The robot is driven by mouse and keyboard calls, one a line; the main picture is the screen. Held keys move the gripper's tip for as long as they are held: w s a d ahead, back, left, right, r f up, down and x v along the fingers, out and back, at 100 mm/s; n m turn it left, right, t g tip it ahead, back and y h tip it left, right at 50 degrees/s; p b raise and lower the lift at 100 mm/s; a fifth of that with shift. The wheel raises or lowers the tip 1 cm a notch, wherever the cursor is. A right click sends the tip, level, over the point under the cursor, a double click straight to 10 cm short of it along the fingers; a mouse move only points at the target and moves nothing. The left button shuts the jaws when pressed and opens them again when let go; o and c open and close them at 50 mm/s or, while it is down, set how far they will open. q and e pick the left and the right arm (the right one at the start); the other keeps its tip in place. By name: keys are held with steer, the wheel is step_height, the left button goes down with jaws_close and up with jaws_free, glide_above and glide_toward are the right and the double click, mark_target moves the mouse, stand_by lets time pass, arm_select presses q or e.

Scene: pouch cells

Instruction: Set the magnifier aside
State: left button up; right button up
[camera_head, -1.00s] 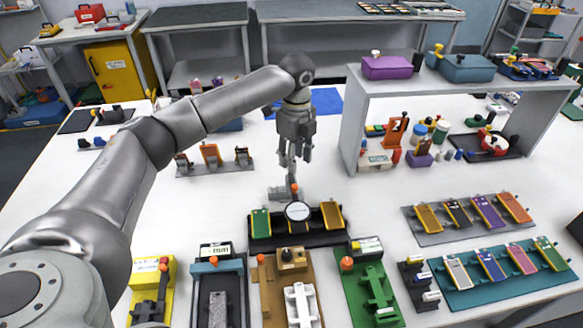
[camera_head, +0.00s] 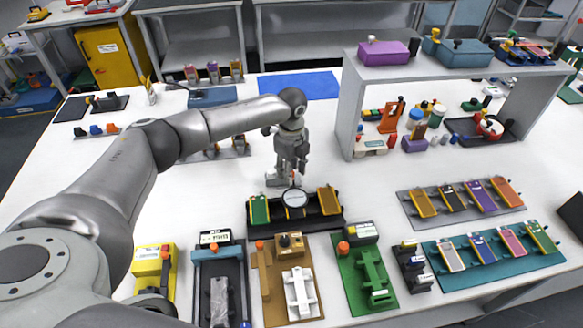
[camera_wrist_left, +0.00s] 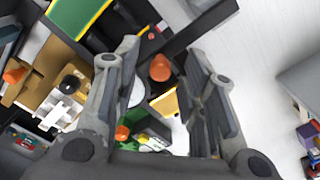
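The magnifier (camera_head: 295,198) has a round pale lens with a dark rim and stands over the middle of a black tray (camera_head: 325,220). The tray holds a green pouch cell (camera_head: 259,209) on the left and a yellow-orange one (camera_head: 328,200) on the right. My left gripper (camera_head: 293,170) is just above and behind the lens, pointing down. In the left wrist view its two fingers (camera_wrist_left: 168,95) are spread apart. The magnifier's orange knob (camera_wrist_left: 160,67) appears between them, with no visible grip on it. My right gripper is out of view.
Several fixtures on yellow, grey, brown and green bases (camera_head: 365,270) line the front edge. Racks of coloured cells (camera_head: 465,205) lie at the right, below a grey shelf (camera_head: 445,78). A blue mat (camera_head: 300,86) lies clear at the back. White table is free left of the tray.

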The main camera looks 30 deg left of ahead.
arm_select(q)
jaws_close()
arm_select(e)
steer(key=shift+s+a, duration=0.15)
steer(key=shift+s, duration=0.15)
arm_select(q)
steer(key=shift+d, duration=0.1)
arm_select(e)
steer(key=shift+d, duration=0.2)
